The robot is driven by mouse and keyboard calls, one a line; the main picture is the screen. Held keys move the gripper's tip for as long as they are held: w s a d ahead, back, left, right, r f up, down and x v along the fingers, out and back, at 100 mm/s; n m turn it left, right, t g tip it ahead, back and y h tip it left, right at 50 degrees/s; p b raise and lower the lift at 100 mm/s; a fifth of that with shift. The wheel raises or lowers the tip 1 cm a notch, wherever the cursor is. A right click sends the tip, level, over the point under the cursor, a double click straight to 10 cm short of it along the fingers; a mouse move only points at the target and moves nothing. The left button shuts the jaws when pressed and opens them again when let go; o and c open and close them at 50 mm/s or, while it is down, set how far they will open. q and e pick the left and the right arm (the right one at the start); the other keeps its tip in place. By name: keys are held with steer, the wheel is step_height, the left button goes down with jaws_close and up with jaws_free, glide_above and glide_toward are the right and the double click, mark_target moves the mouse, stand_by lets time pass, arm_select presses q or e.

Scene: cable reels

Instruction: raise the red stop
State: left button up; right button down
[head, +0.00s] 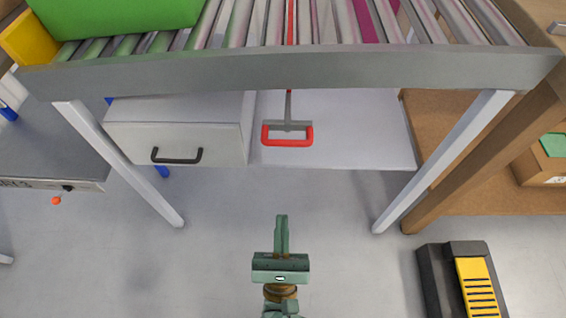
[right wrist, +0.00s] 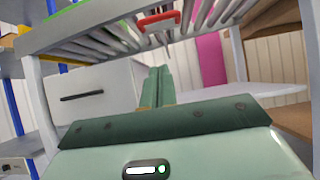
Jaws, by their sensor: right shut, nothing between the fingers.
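The red stop shows in the head view as a thin red strip (head: 290,22) between the rollers of the conveyor. A grey stem hangs below the conveyor's front rail and ends in a red U-shaped handle (head: 287,141). The handle also shows in the right wrist view (right wrist: 158,20), near the top, under the rollers. My right gripper (head: 281,218) is shut and empty. It is in front of the conveyor, below the handle in the picture and apart from it. My left gripper is not in view.
The grey conveyor (head: 300,68) carries a green box (head: 120,15) at its left. Beneath are a white drawer (head: 178,140) with a dark handle and a pale shelf (head: 360,130). Pale legs stand either side. A black-and-yellow pedal (head: 475,280) lies at lower right. Floor between is clear.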

steer(key=shift+r, duration=0.1)
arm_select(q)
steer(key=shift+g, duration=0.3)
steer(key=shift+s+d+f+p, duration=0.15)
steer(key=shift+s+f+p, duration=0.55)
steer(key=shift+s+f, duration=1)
arm_select(e)
steer(key=s+r+x, duration=0.1)
steer(key=r+x, duration=0.1)
steer(key=x, duration=1)
steer(key=shift+r, duration=0.3)
steer(key=shift+w, duration=0.1)
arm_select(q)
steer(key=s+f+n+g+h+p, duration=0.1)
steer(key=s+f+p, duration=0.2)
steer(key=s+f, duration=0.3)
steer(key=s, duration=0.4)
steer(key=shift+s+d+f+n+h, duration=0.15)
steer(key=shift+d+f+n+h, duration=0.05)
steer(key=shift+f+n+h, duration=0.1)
arm_select(e)
step_height(320, 180, up, 5)
steer(key=shift+f, duration=0.1)
